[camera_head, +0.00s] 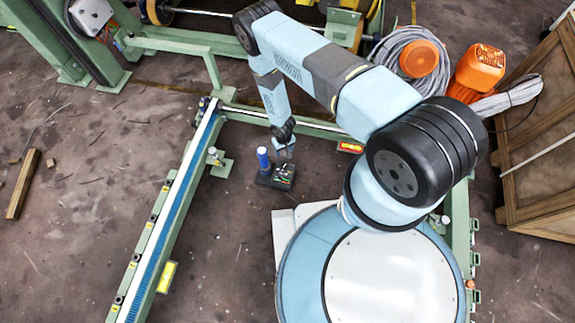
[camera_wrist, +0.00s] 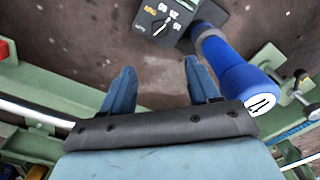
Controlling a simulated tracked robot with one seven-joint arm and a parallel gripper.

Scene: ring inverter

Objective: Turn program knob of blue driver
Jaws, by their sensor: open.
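The blue driver (camera_head: 263,158) stands on the floor in the head view, with a blue upright handle and a dark base. In the wrist view its blue handle (camera_wrist: 240,75) rises at the right, its cap end toward the camera. The dark panel (camera_wrist: 150,18) at the top carries a program knob (camera_wrist: 165,25) with a white pointer and small white and orange marks around it. My gripper (camera_wrist: 160,75) is open and empty, its two blue fingers apart. The panel lies beyond the fingertips, and the handle is just right of the right finger. In the head view my gripper (camera_head: 284,146) is above the panel.
Green frame beams (camera_head: 165,215) run along the left and behind the driver. A red and yellow device (camera_head: 350,147) is right of it. Orange motors (camera_head: 480,68), cable coils and a wooden crate (camera_head: 540,140) stand at the right.

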